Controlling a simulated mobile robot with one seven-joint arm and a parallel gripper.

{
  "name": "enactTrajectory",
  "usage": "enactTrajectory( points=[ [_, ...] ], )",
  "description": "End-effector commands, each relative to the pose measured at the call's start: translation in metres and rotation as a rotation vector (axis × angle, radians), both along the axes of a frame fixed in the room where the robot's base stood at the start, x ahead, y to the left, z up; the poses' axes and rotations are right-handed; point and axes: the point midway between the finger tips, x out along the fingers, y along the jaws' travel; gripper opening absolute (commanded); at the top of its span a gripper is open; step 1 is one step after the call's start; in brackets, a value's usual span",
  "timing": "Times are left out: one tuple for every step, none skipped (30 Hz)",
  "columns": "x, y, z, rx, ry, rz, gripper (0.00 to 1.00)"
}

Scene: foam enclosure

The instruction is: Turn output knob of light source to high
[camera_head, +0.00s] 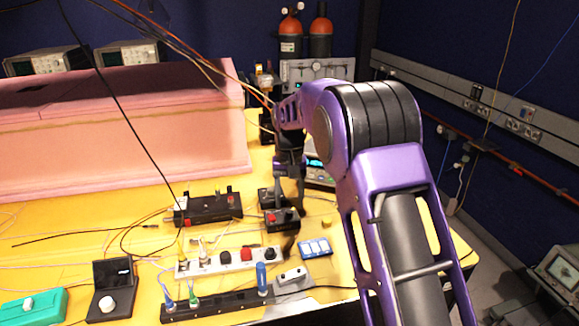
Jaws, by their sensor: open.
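My purple arm reaches in from the lower right, and my gripper (288,195) hangs at its far end, over the yellow table. It is open, and nothing shows between its fingers; the fingertips are dark and hard to make out against the black boxes below. No device is clearly labelled as the light source. A black device with an upright panel and a white round knob (107,304) stands at the front left. A teal box (33,308) with a white knob is left of it. My gripper is well to the right of and behind both. Knob markings are too small to read.
A black box with a red part (208,209), a white control strip (229,260) and a black strip (217,303) with upright plugs crowd the table (75,238). Loose cables cross it. A pink foam enclosure (120,128) stands behind. A blue-white block (314,248) lies near my arm.

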Motion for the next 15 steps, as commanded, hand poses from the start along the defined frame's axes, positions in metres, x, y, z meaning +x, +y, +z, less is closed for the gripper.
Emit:
enactTrajectory(
  points=[
    [0.001, 0.000, 0.014, 0.001, -0.006, 0.000, 0.57],
    [0.001, 0.000, 0.021, 0.001, -0.005, 0.000, 0.57],
    [0.001, 0.000, 0.031, 0.002, -0.006, 0.000, 0.57],
    [0.001, 0.000, 0.039, 0.001, -0.005, 0.000, 0.57],
    [0.001, 0.000, 0.047, 0.002, -0.006, 0.000, 0.57],
    [0.001, 0.000, 0.057, 0.002, -0.006, 0.000, 0.57],
    [0.001, 0.000, 0.064, 0.002, -0.005, 0.000, 0.57],
    [0.001, 0.000, 0.072, 0.002, -0.006, 0.000, 0.57],
    [0.001, 0.000, 0.081, 0.001, -0.005, 0.000, 0.57],
    [0.001, 0.000, 0.089, 0.002, -0.006, 0.000, 0.57],
    [0.001, 0.000, 0.096, 0.002, -0.005, 0.000, 0.57],
    [0.001, 0.000, 0.104, 0.002, -0.006, 0.000, 0.57],
    [0.001, 0.000, 0.110, 0.002, -0.005, 0.000, 0.57],
    [0.001, 0.000, 0.116, 0.002, -0.005, 0.000, 0.57],
    [0.001, 0.000, 0.122, 0.001, -0.005, 0.000, 0.57]
  ],
)
